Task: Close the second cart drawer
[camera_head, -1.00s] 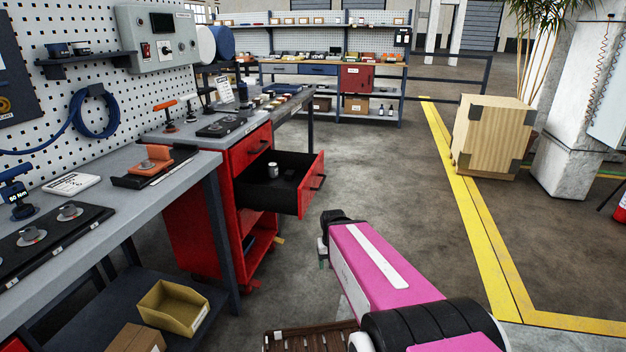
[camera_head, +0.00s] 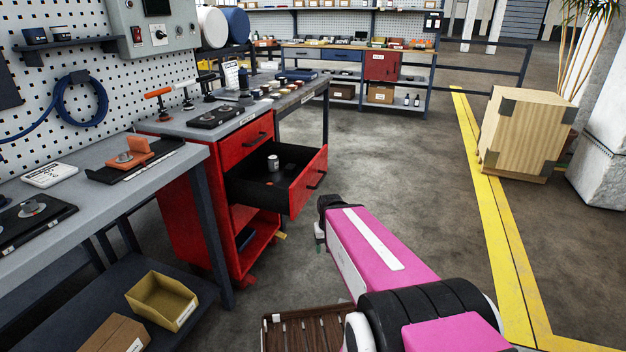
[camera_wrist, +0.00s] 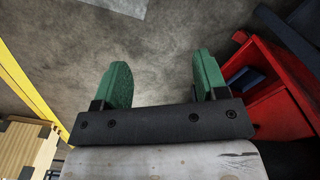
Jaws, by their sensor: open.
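The red cart (camera_head: 203,225) stands beside the workbench, with its second drawer (camera_head: 297,187) pulled out to the right. The top drawer (camera_head: 246,140) is shut. My gripper (camera_head: 320,238) is low, just right of and below the open drawer's front, apart from it. In the wrist view, my gripper's green fingers (camera_wrist: 160,84) are spread with only floor between them. The cart's red lower part (camera_wrist: 275,100) shows at the right there.
The grey workbench (camera_head: 75,190) with a yellow bin (camera_head: 162,300) on its lower shelf lies left. A wooden crate (camera_head: 524,135) stands right, by yellow floor lines (camera_head: 478,190). The floor (camera_head: 400,165) between is clear.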

